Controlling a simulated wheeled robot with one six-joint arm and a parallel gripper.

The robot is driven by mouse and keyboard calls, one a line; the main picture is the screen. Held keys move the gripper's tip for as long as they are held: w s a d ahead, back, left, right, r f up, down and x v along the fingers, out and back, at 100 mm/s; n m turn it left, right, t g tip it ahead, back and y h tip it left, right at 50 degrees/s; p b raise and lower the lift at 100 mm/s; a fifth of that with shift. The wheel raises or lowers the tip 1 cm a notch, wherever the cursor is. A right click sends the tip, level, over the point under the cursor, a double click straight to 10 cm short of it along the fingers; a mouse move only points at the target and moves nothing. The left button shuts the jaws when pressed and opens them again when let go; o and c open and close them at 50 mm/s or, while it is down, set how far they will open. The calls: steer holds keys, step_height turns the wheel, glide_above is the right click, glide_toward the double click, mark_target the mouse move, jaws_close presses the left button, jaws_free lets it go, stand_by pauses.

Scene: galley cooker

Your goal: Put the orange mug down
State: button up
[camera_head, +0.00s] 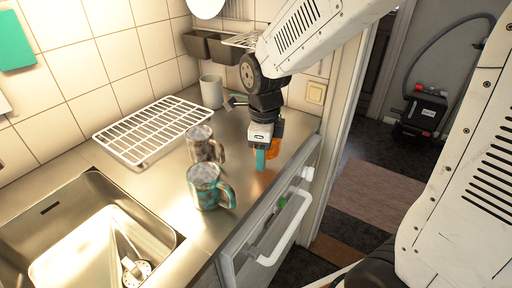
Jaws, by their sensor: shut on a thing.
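The orange mug (277,147) is at my gripper (263,158), near the right front edge of the steel counter (168,186). My gripper points down and is shut on the mug. A teal finger and the gripper body hide most of the mug. I cannot tell whether its base touches the counter. A teal patterned mug (203,188) with its handle to the right stands to the left and nearer. A brown-grey mug (203,148) stands just behind that one.
A white wire rack (150,128) lies at the back left, and a pale cup (211,92) stands at the back. The sink (95,240) is at the lower left. A white rail (287,232) juts from the counter front. Bare counter lies between the mugs and my gripper.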

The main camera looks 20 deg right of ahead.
steer(key=w, duration=0.2)
steer(key=w+d, duration=0.1)
steer(key=w, duration=0.4)
steer(key=shift+d+f, duration=0.2)
steer(key=shift+f, duration=1.85)
steer(key=shift+f, duration=0.2)
steer(key=o, duration=1.5)
steer(key=shift+c, duration=0.2)
steer(key=shift+r, duration=0.15)
